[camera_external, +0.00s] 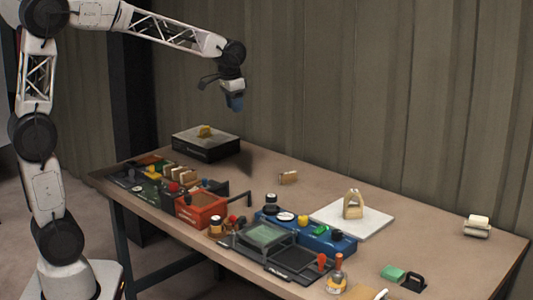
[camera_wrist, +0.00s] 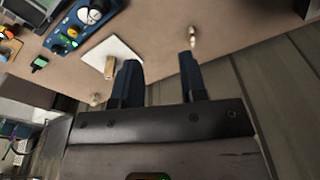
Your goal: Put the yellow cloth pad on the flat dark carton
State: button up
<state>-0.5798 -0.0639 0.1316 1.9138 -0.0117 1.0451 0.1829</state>
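The flat dark carton (camera_external: 206,150) lies at the far left end of the table, with a dark front and a lighter grey top. A small lumpy yellow piece, which looks like the yellow cloth pad (camera_external: 205,131), rests on its top. My gripper (camera_external: 235,106) hangs in the air above and to the right of the carton, well clear of it. In the wrist view my gripper (camera_wrist: 158,62) has its two blue fingers apart with only bare tabletop between them.
A white board (camera_external: 353,220) carries a tan handled piece. The tabletop right of the carton is mostly free.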

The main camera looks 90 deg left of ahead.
jog(key=s+d+m, duration=0.1)
jog(key=s+d, duration=0.3)
jog(key=d, duration=0.4)
jog(key=s+d+f+m, duration=0.1)
jog(key=s+d, duration=0.2)
jog(key=d, duration=0.5)
jog(key=s+d+m, duration=0.1)
jog(key=s+d, duration=0.3)
jog(key=d, duration=0.4)
jog(key=s+d+f+m, duration=0.1)
jog(key=s+d+f, duration=0.2)
jog(key=s+d, duration=0.3)
jog(key=s+d+f+t, duration=0.1)
jog(key=s+d+f, duration=0.2)
jog(key=s+d, duration=0.3)
jog(key=s, duration=0.3)
jog(key=shift+d+f+m+h, duration=0.25)
jog(key=shift+f+m+h, duration=0.05)
jog(key=shift+m+h, duration=0.1)
